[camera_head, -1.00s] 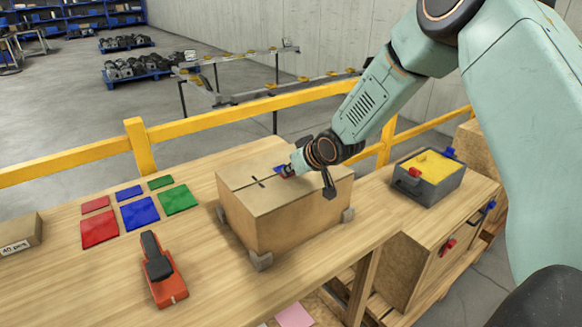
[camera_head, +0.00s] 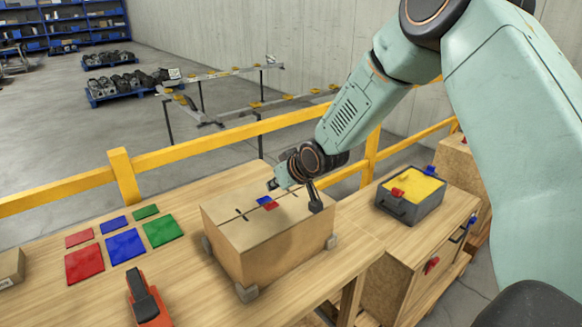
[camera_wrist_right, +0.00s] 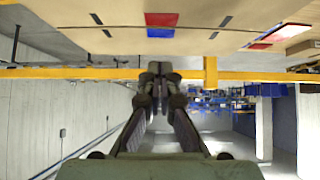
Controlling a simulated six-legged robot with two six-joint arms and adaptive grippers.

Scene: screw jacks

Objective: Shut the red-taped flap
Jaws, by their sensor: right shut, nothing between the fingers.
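The cardboard box (camera_head: 245,257) stands on the wooden table, its top flaps lying about flat with a seam across them. A red tape patch (camera_head: 271,206) and a blue tape patch (camera_head: 264,199) sit side by side on the top, at the seam. Both patches show in the right wrist view, red (camera_wrist_right: 161,19) and blue (camera_wrist_right: 160,32). My right gripper (camera_head: 272,184) is shut and empty, above the far part of the box top and beyond the patches. It also shows shut in the right wrist view (camera_wrist_right: 160,70), apart from the box. My left gripper is out of view.
Corner blocks (camera_head: 247,293) hold the box. Red, blue and green squares (camera_head: 125,246) and an orange-and-black tool (camera_head: 147,300) lie to its left. A grey bin (camera_head: 410,207) with yellow contents stands right. A yellow rail (camera_head: 220,141) runs behind.

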